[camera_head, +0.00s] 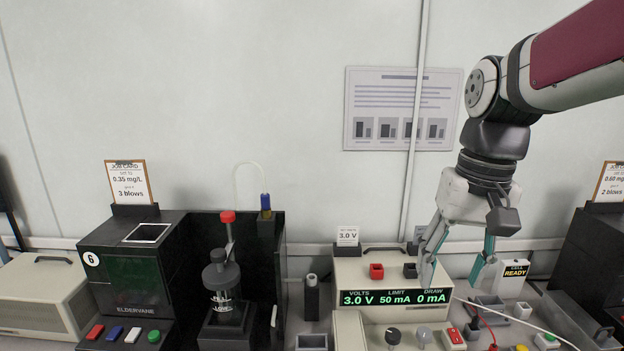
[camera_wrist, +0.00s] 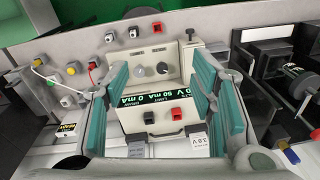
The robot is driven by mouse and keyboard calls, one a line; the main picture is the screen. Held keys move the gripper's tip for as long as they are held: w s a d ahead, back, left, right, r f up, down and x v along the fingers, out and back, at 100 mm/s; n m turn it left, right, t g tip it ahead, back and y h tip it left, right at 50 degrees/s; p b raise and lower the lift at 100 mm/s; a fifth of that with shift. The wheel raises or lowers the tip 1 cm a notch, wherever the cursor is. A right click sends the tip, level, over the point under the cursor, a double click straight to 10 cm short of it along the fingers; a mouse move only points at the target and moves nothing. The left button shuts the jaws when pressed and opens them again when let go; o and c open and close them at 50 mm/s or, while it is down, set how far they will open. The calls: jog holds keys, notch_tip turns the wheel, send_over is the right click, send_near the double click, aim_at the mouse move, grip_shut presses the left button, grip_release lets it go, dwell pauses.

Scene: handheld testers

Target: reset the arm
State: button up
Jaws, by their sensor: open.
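My arm reaches in from the upper right in the head view, with my gripper (camera_head: 457,262) pointing down. Its two teal-padded fingers are spread apart with nothing between them. The gripper hangs at the right end of a cream power supply (camera_head: 377,271), whose green display reads 3.0 V, 50 mA and 0 mA. In the wrist view my gripper (camera_wrist: 165,95) frames the power supply's display (camera_wrist: 155,97) between its fingers. The supply's red socket (camera_head: 376,271) and black socket (camera_head: 410,270) are empty.
A black tester marked ELDERVANE (camera_head: 132,280) stands at the left, beside a dark stand with a red-topped plunger (camera_head: 228,217). A small box reading CELL READY (camera_head: 514,272) sits right of my gripper. Loose leads and small blocks lie nearby.

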jog(key=s+n+t+p, duration=0.1)
jog(key=s+t+p, duration=0.2)
jog(key=s, duration=1.3)
jog(key=shift+s+a+r+n+t+h, duration=0.2)
jog(key=shift+s+n+t+h, duration=0.1)
jog(key=shift+n+t, duration=0.1)
jog(key=shift+d, duration=0.15)
